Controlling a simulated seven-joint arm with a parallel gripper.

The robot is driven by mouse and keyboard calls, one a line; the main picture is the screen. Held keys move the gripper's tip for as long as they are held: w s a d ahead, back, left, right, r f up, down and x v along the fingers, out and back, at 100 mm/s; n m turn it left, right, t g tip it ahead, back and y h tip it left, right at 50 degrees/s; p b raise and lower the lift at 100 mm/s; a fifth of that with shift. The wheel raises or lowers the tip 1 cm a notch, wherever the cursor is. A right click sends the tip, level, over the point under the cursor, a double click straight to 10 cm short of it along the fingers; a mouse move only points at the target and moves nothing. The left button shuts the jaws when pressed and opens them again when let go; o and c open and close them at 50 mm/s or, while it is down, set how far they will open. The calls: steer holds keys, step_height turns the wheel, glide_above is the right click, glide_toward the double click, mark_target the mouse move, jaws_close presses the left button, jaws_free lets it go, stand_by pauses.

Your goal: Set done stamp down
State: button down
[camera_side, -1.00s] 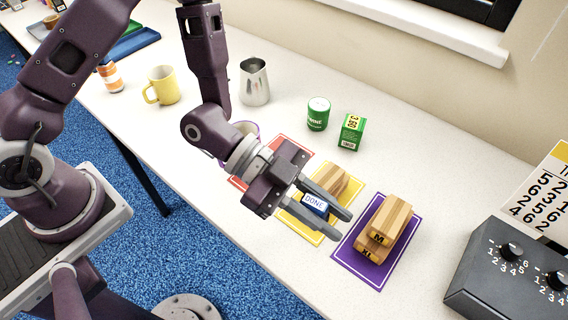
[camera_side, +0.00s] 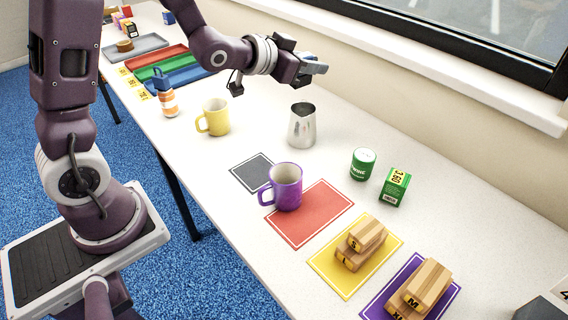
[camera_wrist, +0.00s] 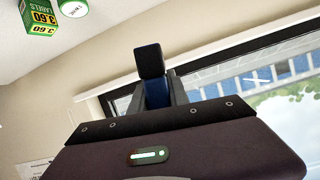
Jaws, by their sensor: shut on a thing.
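The done stamp is in my gripper (camera_side: 316,68), which is raised above the back of the table near the window wall. In the wrist view the stamp shows as a blue body with a black end (camera_wrist: 151,64) between the fingers. Its label is turned out of sight now. In the side view the stamp is small and hard to tell from the fingers. The gripper is shut on it, well clear of the table (camera_side: 233,150).
Below stand a metal pitcher (camera_side: 302,126), yellow mug (camera_side: 214,117) and striped bottle (camera_side: 168,103). A purple mug (camera_side: 287,188) stands on the red mat (camera_side: 318,222). A grey mat (camera_side: 250,174) is bare beside it. Wooden blocks (camera_side: 360,240) lie on the yellow mat (camera_side: 325,264). Colored trays (camera_side: 185,76) lie farther left.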

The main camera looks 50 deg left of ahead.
steer(key=s+f+m+h, duration=0.2)
steer(key=s+m+h, duration=0.15)
steer(key=s, duration=0.35)
steer(key=w+d+f+m+g+h, duration=0.1)
steer(key=w+d+f+h, duration=0.1)
steer(key=w+d, duration=0.4)
steer(key=w+d+f+m+g+h, duration=0.1)
steer(key=w+d+f+h, duration=0.15)
steer(key=d, duration=0.65)
steer(key=w+d+f+m+g+h, duration=0.1)
steer(key=d+f, duration=0.1)
steer(key=d, duration=0.8)
steer(key=w+d+f+m+g, duration=0.1)
steer(key=d+f, duration=0.1)
steer(key=d, duration=0.7)
steer(key=f, duration=0.6)
steer(key=d+f, duration=0.1)
steer(key=f, duration=0.3)
steer(key=shift+s+f, duration=0.1)
steer(key=shift+s, duration=0.1)
steer(key=shift+f, duration=0.15)
steer(key=shift+f, duration=0.45)
steer(key=c, duration=1.3)
jaws_free()
steer(key=shift+o, duration=0.2)
steer(key=shift+r, duration=0.1)
